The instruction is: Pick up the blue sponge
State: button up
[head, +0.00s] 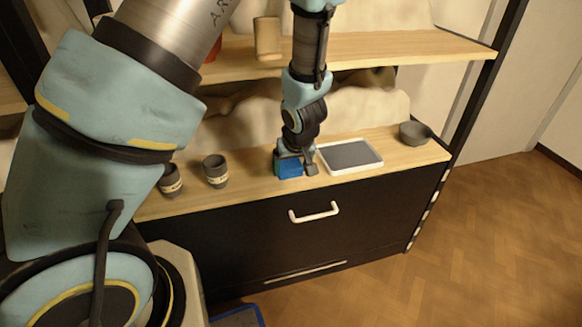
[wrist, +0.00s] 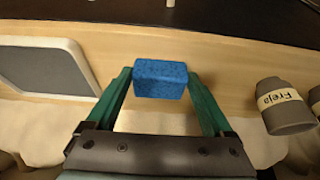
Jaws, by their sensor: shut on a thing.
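The blue sponge (head: 290,168) is a small block at the wooden counter, left of a white-rimmed tray. It also shows in the wrist view (wrist: 160,79), between the tips of my two green fingers. My gripper (head: 296,164) points down over the sponge in the head view, with its fingers on either side of it. In the wrist view my gripper (wrist: 160,88) is shut on the sponge. I cannot tell whether the sponge is touching the counter.
The white-rimmed tray with a grey inside (head: 350,155) lies just right of the sponge. Two dark cups with pale labels (head: 215,171) (head: 171,180) stand to the left. A grey bowl (head: 414,133) is at the right end. A wooden shelf (head: 420,46) runs above the counter.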

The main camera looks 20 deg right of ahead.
aim_at(290, 165)
jog(key=shift+r+p, duration=0.35)
jog(key=shift+r, duration=0.3)
notch_tip(290, 165, up, 2)
jog(key=shift+r+p, duration=0.1)
jog(key=shift+p, duration=0.8)
jog(key=s+a+b, duration=0.1)
jog(key=s+a, duration=0.1)
jog(key=s, duration=1.6)
jog(key=shift+f, duration=0.3)
jog(key=shift+a, duration=0.1)
jog(key=o, duration=0.9)
jog(key=shift+w, duration=0.1)
jog(key=c, duration=0.6)
